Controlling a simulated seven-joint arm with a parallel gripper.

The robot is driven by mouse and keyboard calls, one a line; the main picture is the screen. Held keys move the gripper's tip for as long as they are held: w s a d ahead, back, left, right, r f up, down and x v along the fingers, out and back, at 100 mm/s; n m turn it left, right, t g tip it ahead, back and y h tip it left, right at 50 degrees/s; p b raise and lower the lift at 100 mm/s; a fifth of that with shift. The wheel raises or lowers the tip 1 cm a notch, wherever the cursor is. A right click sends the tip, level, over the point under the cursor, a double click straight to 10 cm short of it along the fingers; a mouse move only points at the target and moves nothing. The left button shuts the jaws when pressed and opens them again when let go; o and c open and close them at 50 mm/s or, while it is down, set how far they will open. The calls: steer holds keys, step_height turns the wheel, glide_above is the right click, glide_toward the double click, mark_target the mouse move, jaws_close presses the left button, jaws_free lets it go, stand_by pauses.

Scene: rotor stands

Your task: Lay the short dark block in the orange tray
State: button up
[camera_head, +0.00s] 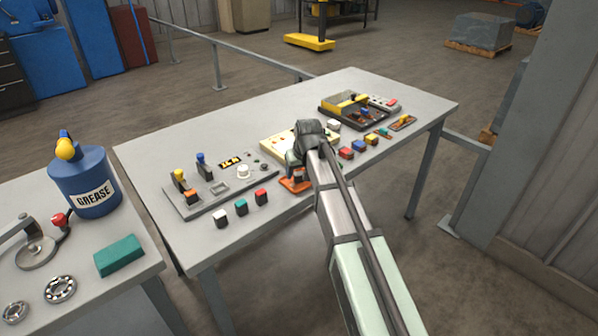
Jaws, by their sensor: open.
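The orange tray (285,185) is on the table, left of my arm's forearm and partly hidden by it. My gripper (294,160) is above the table just behind the tray, pointing down and open; its fingertips are small and partly covered by my wrist. I cannot pick out the short dark block for certain. It may be hidden by my gripper or arm, or be among the small dark parts nearby.
A grey panel (226,193) with switches lies left of the tray. White, green and red blocks (241,207) stand in front of it. A cream board (272,146) is behind my gripper.

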steer(key=v, duration=1.2)
steer(key=shift+s+d, duration=0.1)
steer(key=d+f+m+t+h, duration=0.15)
steer(key=d+f+m, duration=0.25)
steer(key=d+f, duration=0.85)
steer(key=s+d+f+g, duration=0.15)
steer(key=s+f, duration=0.25)
steer(key=f, duration=0.9)
steer(key=s+d+f+g, duration=0.2)
steer(key=s+f, duration=0.6)
steer(key=f, duration=0.2)
steer(key=s+d+f+g, duration=0.2)
steer(key=s+f, duration=0.5)
steer(key=f, duration=0.2)
steer(key=s+d+f+g, duration=0.1)
steer(key=s+f, duration=0.4)
steer(key=s, duration=0.5)
steer(key=s+d+f+g, duration=0.1)
steer(key=s+f+g, duration=0.2)
steer(key=s, duration=0.7)
steer(key=s+d+f+g, duration=0.1)
steer(key=s+f+g, duration=0.1)
steer(key=s+f, duration=0.5)
steer(key=s, duration=0.3)
steer(key=shift+s+m+g, duration=0.3)
steer(key=shift+s+g, duration=0.1)
